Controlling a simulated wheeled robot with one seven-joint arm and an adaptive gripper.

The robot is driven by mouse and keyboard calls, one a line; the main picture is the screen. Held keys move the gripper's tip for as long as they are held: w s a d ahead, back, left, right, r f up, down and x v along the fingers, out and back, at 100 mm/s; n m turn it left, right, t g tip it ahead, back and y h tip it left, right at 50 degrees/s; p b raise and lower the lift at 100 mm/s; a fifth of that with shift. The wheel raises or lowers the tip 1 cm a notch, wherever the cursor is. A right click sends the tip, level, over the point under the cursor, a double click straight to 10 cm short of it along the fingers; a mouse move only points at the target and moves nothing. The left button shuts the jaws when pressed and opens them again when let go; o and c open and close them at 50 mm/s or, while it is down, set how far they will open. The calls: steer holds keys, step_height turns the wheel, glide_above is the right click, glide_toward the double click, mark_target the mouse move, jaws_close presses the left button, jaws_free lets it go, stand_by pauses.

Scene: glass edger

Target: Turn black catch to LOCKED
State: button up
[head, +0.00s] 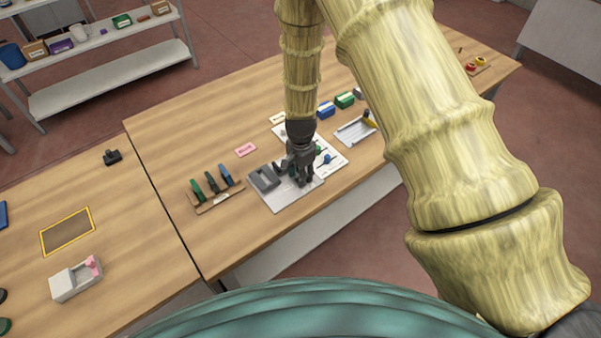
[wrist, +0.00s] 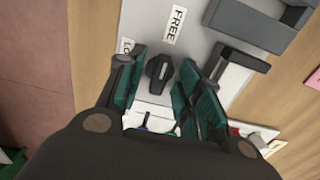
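The black catch (wrist: 160,72) is a small dark knob on a pale plate (wrist: 200,48) in the wrist view. A FREE label (wrist: 175,24) is above it, and a label partly hidden by my left finger, showing "LO", is to its upper left (wrist: 126,46). I cannot tell which label the catch points to. My gripper (wrist: 168,82) has its two teal-padded fingers apart, one on each side of the catch, with gaps visible between. In the head view my gripper (head: 300,172) is over the plate (head: 284,198) and hides the catch.
A grey block-like fixture (head: 264,178) stands on the plate left of my gripper. A rack with green and blue-handled tools (head: 215,194) is further left. A grey tray (head: 356,132) and blue and green boxes (head: 344,100) are to the right.

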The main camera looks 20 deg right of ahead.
jaws_close()
steer(key=n+b, duration=0.2)
steer(key=n, duration=0.2)
steer(key=shift+f, duration=0.15)
steer(key=n+b, duration=0.2)
steer(key=n, duration=0.3)
steer(key=n+b, duration=0.1)
steer(key=n, duration=0.4)
steer(key=shift+n+b, duration=0.3)
steer(key=shift+n, duration=1.7)
